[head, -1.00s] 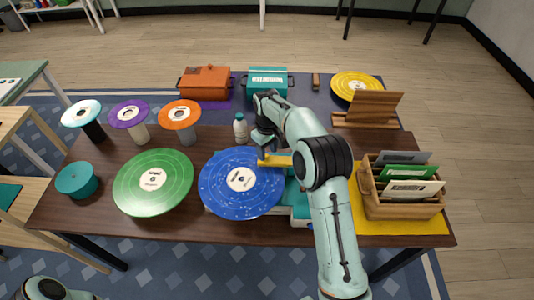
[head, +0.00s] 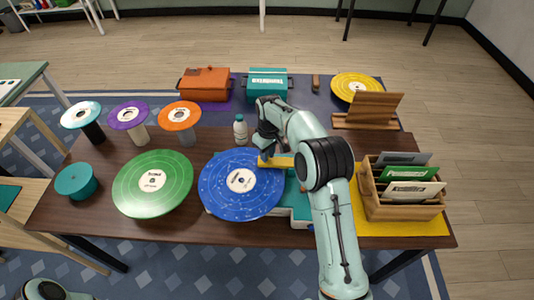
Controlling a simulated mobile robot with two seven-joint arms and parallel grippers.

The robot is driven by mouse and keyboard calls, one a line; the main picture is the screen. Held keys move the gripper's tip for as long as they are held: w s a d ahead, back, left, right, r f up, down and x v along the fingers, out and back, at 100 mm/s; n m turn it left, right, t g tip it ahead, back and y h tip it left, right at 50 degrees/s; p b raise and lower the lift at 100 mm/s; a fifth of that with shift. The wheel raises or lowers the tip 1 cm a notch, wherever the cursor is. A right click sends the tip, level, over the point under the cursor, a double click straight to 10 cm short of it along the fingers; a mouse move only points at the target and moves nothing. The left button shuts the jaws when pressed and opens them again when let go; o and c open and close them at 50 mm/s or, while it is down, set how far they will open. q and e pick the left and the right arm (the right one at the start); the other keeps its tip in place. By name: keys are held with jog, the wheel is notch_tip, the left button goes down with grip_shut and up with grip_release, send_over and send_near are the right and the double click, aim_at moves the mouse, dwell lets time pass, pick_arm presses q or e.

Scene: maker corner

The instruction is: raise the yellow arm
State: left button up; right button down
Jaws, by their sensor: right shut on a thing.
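The yellow arm (head: 280,162) lies across the right edge of a blue speckled record (head: 220,190) on a teal and white player (head: 300,203). My right gripper (head: 264,156) is at the yellow arm's left end and is shut on it. The gripper covers that end, and my right arm hides the other end and much of the player. I cannot tell whether the yellow arm touches the record. My left gripper is not in view.
A white bottle (head: 240,130) stands just left of my right gripper. A green record (head: 152,183) lies to the left. A wooden crate (head: 400,212) with sleeves stands right of my arm. Orange (head: 205,84) and teal (head: 267,84) cases stand at the back.

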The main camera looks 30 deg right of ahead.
aim_at(274, 161)
jog(key=d+r+t+y, duration=0.1)
jog(key=s+d+r+y+b, duration=0.1)
jog(key=shift+r+t+y, duration=0.1)
jog(key=shift+t+y, duration=0.3)
jog(key=d+t+y+b, duration=0.1)
jog(key=s+d+r+t+y+b, duration=0.1)
jog(key=y, duration=0.1)
jog(key=s+d+r+y+b, duration=0.1)
jog(key=b, duration=0.1)
jog(key=shift+s+d+t+y, duration=0.15)
jog(key=shift+d+t+y, duration=0.15)
jog(key=shift+t, duration=0.1)
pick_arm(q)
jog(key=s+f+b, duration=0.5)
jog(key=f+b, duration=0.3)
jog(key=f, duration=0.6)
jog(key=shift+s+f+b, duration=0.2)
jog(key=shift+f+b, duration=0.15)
pick_arm(e)
jog(key=s+d+t+y, duration=0.4)
jog(key=d+y, duration=0.2)
jog(key=y, duration=0.2)
jog(key=shift+d+f+t, duration=0.15)
jog(key=shift+f+t, duration=0.1)
jog(key=shift+t, duration=0.05)
jog(key=c, duration=1)
grip_release()
